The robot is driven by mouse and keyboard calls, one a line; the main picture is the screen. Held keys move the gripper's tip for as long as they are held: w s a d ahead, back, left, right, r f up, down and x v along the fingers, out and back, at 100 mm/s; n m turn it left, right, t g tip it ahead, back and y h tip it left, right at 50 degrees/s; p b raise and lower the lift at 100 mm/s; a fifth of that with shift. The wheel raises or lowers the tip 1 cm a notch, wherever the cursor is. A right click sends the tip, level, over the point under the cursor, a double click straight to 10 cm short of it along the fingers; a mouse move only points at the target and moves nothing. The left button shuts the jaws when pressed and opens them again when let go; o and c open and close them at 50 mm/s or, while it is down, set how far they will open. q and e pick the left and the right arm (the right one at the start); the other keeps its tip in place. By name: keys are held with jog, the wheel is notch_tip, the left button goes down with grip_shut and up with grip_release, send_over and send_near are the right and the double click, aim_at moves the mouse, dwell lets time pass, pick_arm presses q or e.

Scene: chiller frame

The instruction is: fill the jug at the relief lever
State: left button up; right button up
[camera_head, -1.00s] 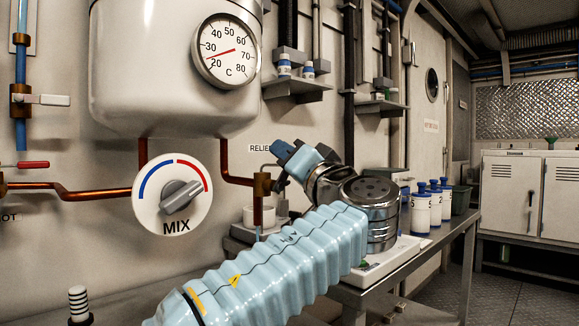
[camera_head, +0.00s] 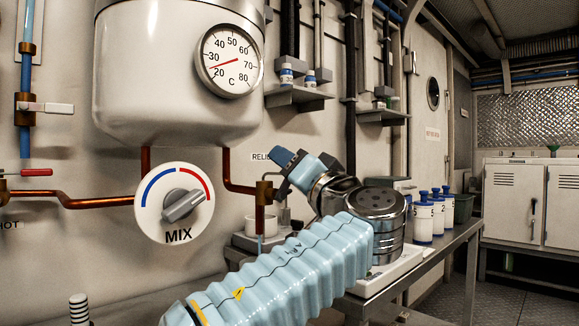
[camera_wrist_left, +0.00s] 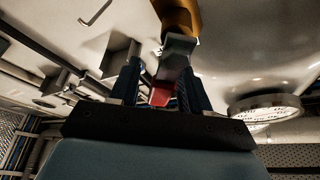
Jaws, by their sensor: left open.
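My left gripper (camera_head: 281,172) is open beside the brass relief valve (camera_head: 264,193), under the partly covered RELIEF label. In the left wrist view its two dark fingers (camera_wrist_left: 158,88) stand on either side of a lever with a red tip (camera_wrist_left: 160,97). The lever's grey part (camera_wrist_left: 178,46) meets a brass body (camera_wrist_left: 180,14). I cannot tell whether the fingers touch it. A pale, round container (camera_head: 252,226), perhaps the jug, stands below the valve, partly hidden by a light-blue pipe end or stream and by my arm. My right gripper is not in view.
A white tank (camera_head: 170,75) with a dial thermometer (camera_head: 229,61) hangs above a MIX knob (camera_head: 183,205) and copper pipes. Several white bottles with blue caps (camera_head: 424,217) and a dark green bin (camera_head: 463,208) stand on the bench at right. White cabinets (camera_head: 530,200) stand farther back.

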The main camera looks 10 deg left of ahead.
pick_arm(q)
jog(key=b+v, duration=0.1)
jog(key=v, duration=1.2)
jog(key=shift+b, duration=0.3)
jog(key=shift+s+d, duration=0.15)
dwell(0.8)
